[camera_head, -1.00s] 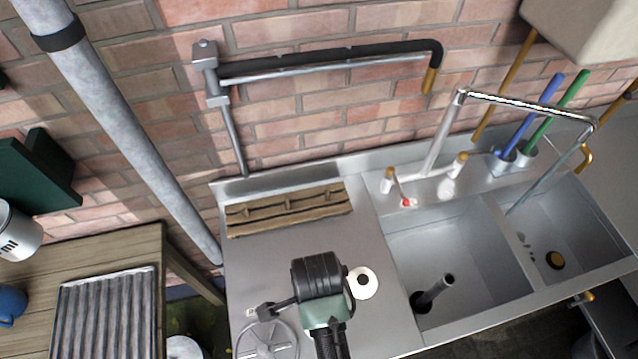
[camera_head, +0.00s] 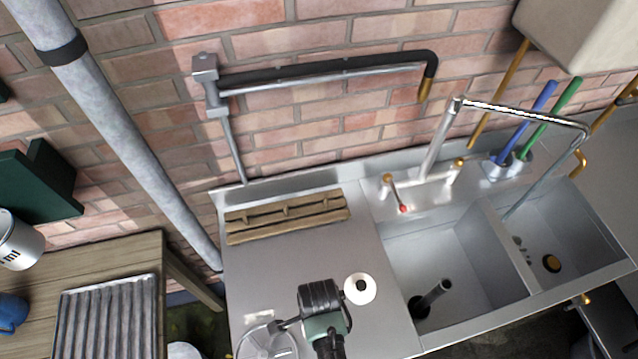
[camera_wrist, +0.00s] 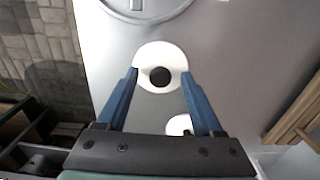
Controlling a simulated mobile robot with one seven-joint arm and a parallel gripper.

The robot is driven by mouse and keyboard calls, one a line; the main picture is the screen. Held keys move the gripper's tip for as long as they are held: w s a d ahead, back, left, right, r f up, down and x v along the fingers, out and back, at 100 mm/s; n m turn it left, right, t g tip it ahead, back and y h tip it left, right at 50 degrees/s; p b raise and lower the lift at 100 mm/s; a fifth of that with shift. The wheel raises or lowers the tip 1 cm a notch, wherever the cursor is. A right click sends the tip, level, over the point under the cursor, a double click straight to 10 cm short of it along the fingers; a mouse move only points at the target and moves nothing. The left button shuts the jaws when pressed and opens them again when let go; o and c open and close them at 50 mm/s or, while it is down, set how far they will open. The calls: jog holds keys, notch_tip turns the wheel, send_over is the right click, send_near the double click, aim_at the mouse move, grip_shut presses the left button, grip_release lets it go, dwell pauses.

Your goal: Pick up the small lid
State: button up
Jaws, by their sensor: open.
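The small lid, a white disc with a black knob, lies on the steel counter; it shows in the wrist view (camera_wrist: 145,57). My gripper (camera_wrist: 159,74) is open, its two blue fingers on either side of the black knob; I cannot tell the height gap. In the head view a white disc with a dark centre (camera_head: 366,278) lies just right of my gripper, whose fingertips are hidden there. A second, partly hidden white piece (camera_wrist: 176,121) shows between the fingers' bases in the wrist view. I cannot tell which of the two is the disc in the head view.
A larger round lid (camera_head: 258,343) lies left of my gripper. A wooden rack (camera_head: 287,216) stands at the counter's back. A sink (camera_head: 440,250) with a tap and an upright dark pipe is to the right. Bare counter (camera_head: 290,268) lies between.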

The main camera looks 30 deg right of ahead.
grip_shut()
jog(key=shift+r, duration=0.1)
dwell(0.3)
